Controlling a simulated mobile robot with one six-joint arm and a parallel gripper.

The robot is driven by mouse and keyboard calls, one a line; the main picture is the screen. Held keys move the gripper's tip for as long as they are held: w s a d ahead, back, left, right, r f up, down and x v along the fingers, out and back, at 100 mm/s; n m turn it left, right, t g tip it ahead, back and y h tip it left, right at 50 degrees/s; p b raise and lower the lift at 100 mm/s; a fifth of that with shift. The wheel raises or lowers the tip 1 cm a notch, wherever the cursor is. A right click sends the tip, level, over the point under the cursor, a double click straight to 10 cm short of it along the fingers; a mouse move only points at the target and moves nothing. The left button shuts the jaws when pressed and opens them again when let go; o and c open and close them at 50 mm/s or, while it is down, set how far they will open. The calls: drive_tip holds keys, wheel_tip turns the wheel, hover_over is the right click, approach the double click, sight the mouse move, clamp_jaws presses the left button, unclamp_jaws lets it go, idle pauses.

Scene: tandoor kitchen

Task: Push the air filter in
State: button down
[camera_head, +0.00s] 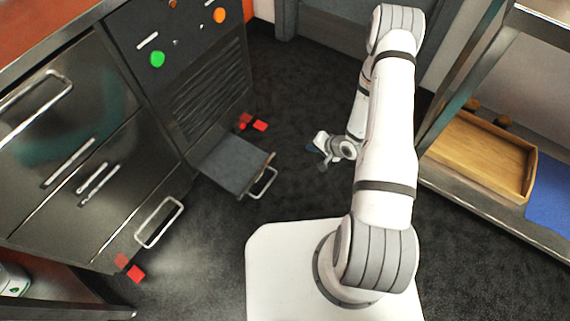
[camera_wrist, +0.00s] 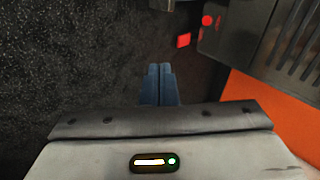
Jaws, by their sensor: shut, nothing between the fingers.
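The air filter (camera_head: 235,163) is a flat grey slab with a metal handle (camera_head: 264,183) on its outer end. It sticks out low from the cabinet front, below the louvred vent. My gripper (camera_head: 316,150) is to the right of the filter and apart from it, above the dark floor. In the wrist view my gripper's blue fingers (camera_wrist: 160,84) are together and empty. A grey piece at the top edge of the wrist view may be part of the filter, but too little shows to tell.
The dark cabinet (camera_head: 75,150) with drawers and handles stands at the left. Red feet (camera_head: 260,125) are by its base. At the right a shelf holds a wooden tray (camera_head: 480,155) and a blue item (camera_head: 551,190). The floor between is clear.

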wheel_tip(320, 180, down, 6)
drive_tip(key=s+a+m+y+b, duration=0.1)
drive_tip(key=s+a, duration=0.1)
drive_tip(key=s, duration=0.1)
drive_tip(key=b, duration=0.5)
approach(275, 157)
drive_tip(key=x, duration=0.3)
drive_tip(key=d+x, duration=0.1)
drive_tip(key=x, duration=0.1)
drive_tip(key=shift+s+f, duration=0.1)
drive_tip(key=shift+f, duration=0.3)
drive_tip(key=shift+w+a+r+b, duration=0.1)
drive_tip(key=shift+w+a+b, duration=0.3)
drive_tip(key=shift+a, duration=0.15)
